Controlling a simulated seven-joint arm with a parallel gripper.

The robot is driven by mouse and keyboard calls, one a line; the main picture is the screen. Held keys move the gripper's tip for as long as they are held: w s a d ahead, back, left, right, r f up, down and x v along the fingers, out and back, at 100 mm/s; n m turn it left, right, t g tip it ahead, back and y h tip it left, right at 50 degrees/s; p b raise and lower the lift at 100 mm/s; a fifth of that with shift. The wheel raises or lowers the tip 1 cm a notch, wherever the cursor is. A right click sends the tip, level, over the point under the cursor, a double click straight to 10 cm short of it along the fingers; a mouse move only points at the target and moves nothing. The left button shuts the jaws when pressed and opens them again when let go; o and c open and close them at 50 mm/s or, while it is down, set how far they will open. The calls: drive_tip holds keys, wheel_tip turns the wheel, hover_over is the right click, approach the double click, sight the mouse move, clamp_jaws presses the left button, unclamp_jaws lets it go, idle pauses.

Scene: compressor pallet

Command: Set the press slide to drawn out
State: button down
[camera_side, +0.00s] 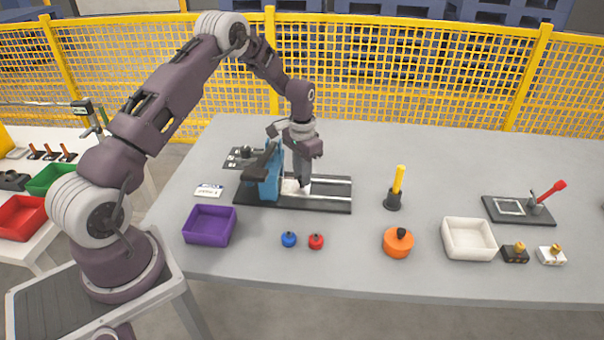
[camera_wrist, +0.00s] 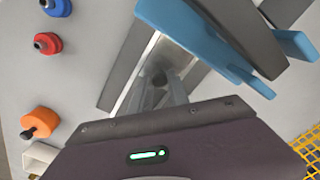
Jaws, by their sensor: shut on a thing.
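The press (camera_side: 264,178) has a blue frame with a dark arm on top, and stands on a dark base with two pale rails running right. The press slide (camera_side: 290,187) is a light block at the right of the blue frame, partly hidden by my gripper. My gripper (camera_side: 304,188) points down over the rails, right beside the blue frame. In the wrist view my gripper (camera_wrist: 162,82) is shut on a small grey knob on the slide (camera_wrist: 146,66). The blue frame (camera_wrist: 195,35) crosses the upper right there. How far the slide reaches under the frame is hidden.
The rails (camera_side: 335,195) right of my gripper are clear. A purple tray (camera_side: 210,226), blue knob (camera_side: 288,239) and red knob (camera_side: 316,241) lie in front. An orange pot (camera_side: 397,243), yellow-handled tool (camera_side: 396,188) and white tray (camera_side: 468,239) stand farther right.

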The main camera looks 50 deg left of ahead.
drive_tip(key=w+d, duration=0.7)
drive_tip(key=shift+w+d+r, duration=0.1)
drive_tip(key=shift+w+d, duration=0.1)
drive_tip(key=shift+d, duration=0.05)
drive_tip(key=c, duration=1.3)
unclamp_jaws()
drive_tip(key=shift+o, duration=0.2)
wheel_tip(320, 180, up, 7)
